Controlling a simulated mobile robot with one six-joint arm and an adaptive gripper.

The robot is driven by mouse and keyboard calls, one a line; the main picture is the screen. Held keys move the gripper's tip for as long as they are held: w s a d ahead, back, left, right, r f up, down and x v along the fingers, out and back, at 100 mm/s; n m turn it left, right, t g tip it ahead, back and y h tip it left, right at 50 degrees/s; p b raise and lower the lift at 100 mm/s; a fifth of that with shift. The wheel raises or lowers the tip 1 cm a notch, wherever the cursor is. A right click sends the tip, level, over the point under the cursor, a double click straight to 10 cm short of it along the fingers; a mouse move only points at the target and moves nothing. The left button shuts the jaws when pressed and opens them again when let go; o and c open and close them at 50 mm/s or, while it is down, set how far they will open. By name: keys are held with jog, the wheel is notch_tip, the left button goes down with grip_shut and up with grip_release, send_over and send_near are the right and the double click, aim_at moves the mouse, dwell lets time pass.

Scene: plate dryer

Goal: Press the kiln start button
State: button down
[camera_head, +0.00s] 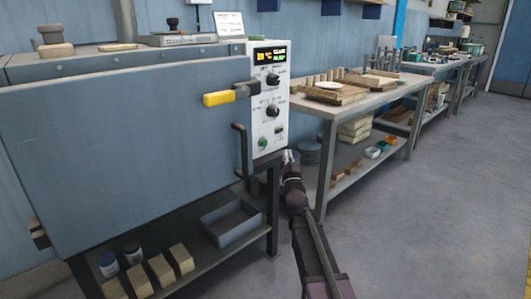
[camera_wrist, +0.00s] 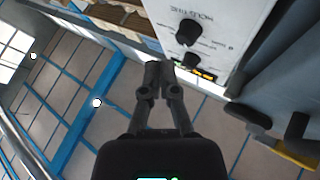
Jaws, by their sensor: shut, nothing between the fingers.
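The kiln (camera_head: 110,150) is a large blue-grey box on a stand at the left of the head view. A white control panel (camera_head: 262,95) is on its right side, with a lit display (camera_head: 270,55), two black knobs and a small green button (camera_head: 263,143) near the bottom. My gripper (camera_head: 289,158) is just right of the panel's lower end, small and partly blurred there. In the wrist view my gripper (camera_wrist: 161,70) is shut and empty, with the upside-down panel (camera_wrist: 215,28) beyond its tips. The green button is not visible in that view.
A yellow-ended latch (camera_head: 222,98) and a dark vertical handle (camera_head: 241,150) stick out at the kiln's front. A workbench (camera_head: 325,108) with boards and a plate stands to the right. The floor (camera_head: 440,200) in front of the benches is clear.

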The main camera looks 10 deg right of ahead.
aim_at(264, 143)
dwell(0.4)
jog(key=w+a, duration=0.5)
jog(key=w, duration=0.2)
dwell(0.8)
jog(key=shift+w+a, duration=0.1)
jog(key=shift+w, duration=0.05)
dwell(1.4)
jog(key=shift+w+a, duration=0.2)
jog(key=shift+w, duration=0.05)
jog(key=shift+w+a, duration=0.3)
jog(key=shift+w, duration=0.15)
dwell(1.2)
jog(key=shift+s+d, duration=0.1)
jog(key=shift+s, duration=0.1)
jog(key=shift+s+d, duration=0.4)
jog(key=shift+s, duration=0.2)
dwell(0.5)
